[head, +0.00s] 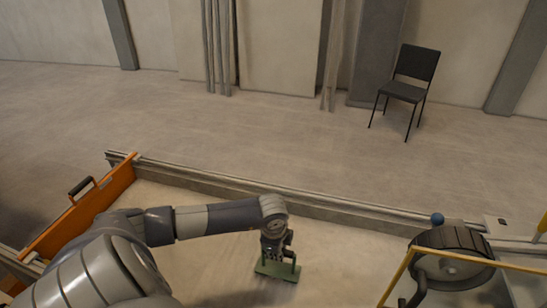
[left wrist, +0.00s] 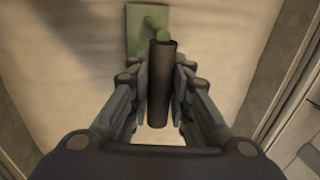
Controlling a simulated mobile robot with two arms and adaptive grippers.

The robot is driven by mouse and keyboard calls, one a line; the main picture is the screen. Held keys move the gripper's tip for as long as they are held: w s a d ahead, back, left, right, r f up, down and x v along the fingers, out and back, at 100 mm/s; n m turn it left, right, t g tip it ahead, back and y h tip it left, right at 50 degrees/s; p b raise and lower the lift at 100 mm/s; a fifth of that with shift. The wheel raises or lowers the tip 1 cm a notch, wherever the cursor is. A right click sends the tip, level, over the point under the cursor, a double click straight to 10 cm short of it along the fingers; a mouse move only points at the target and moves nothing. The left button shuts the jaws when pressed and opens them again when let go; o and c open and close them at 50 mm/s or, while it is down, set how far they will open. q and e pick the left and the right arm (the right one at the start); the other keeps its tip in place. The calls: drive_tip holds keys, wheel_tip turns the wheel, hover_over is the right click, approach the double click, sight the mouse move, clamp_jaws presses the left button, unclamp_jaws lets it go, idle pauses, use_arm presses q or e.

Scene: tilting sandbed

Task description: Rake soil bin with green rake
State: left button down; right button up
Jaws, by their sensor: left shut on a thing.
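The green rake (head: 277,270) is low over the pale soil in the head view, beneath my left gripper (head: 277,246). I cannot tell whether its green head touches the soil. In the left wrist view its green plate (left wrist: 140,28) is at the top, and its dark handle (left wrist: 161,85) runs between the fingers of my left gripper (left wrist: 163,75), which is shut on it. The soil bin (head: 330,209) is a long bed with a grey rim, and its soil looks flat and smooth. My right gripper is not in view.
An orange end board (head: 85,208) with a dark handle closes the bin's left side. A black chair (head: 406,86) stands far back on open floor.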

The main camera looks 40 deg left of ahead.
use_arm(q)
drive_tip(key=shift+w+a+b, duration=2.1)
drive_tip(key=shift+w+b, duration=0.35)
drive_tip(key=shift+w, duration=1.4)
drive_tip(key=shift+w+a+b, duration=2.05)
drive_tip(key=shift+w+b, duration=0.35)
drive_tip(key=shift+w, duration=1.4)
drive_tip(key=w+a+p+v, duration=0.1)
drive_tip(key=w+p+v, duration=0.1)
drive_tip(key=p+v, duration=0.6)
drive_tip(key=v, duration=0.4)
drive_tip(key=shift+p, duration=0.4)
drive_tip(key=shift+w+a, duration=0.1)
